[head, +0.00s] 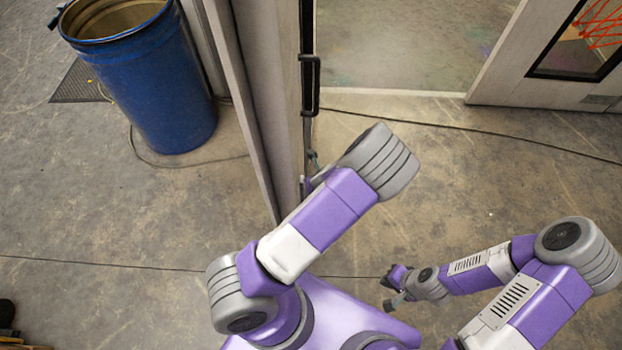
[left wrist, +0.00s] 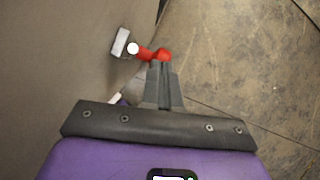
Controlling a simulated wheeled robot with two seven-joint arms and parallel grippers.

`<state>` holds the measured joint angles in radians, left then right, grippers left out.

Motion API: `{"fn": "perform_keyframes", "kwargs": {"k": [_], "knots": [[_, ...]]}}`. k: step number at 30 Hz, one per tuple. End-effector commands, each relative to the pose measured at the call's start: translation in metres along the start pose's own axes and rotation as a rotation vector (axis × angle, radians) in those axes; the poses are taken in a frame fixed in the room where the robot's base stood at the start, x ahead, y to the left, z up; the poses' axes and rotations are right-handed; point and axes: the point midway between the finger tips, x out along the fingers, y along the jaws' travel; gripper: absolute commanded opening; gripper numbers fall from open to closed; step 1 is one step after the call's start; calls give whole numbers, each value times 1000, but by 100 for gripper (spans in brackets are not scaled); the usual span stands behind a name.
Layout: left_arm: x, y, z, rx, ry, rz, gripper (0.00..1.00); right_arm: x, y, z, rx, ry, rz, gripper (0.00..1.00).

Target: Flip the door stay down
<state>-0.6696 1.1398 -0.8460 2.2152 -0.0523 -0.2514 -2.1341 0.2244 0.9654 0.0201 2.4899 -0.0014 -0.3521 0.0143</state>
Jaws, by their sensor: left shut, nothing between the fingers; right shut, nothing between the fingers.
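The door (head: 268,90) stands open, seen nearly edge-on in the head view, with a dark handle (head: 311,85) on its edge. In the left wrist view, the door face (left wrist: 75,60) carries a door stay (left wrist: 147,53) with a pale bracket and a red part. My left gripper (left wrist: 163,68) is shut and empty, with its fingertips at the red part; I cannot tell whether they touch. In the head view my left forearm hides most of this area. My right gripper (head: 394,301) is shut and empty, low over the floor, away from the door.
A cable (head: 470,128) crosses the floor right of the door. A pale panel with a dark-framed window (head: 520,88) is at upper right. The floor between is clear.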

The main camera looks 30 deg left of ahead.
Motion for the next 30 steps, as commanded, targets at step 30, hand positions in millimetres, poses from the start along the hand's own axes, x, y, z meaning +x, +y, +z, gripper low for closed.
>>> {"fn": "perform_keyframes", "kwargs": {"k": [30], "knots": [[-90,-6,2,3,-6,-10,0,-38,-14,2,1,0,0,0]]}}
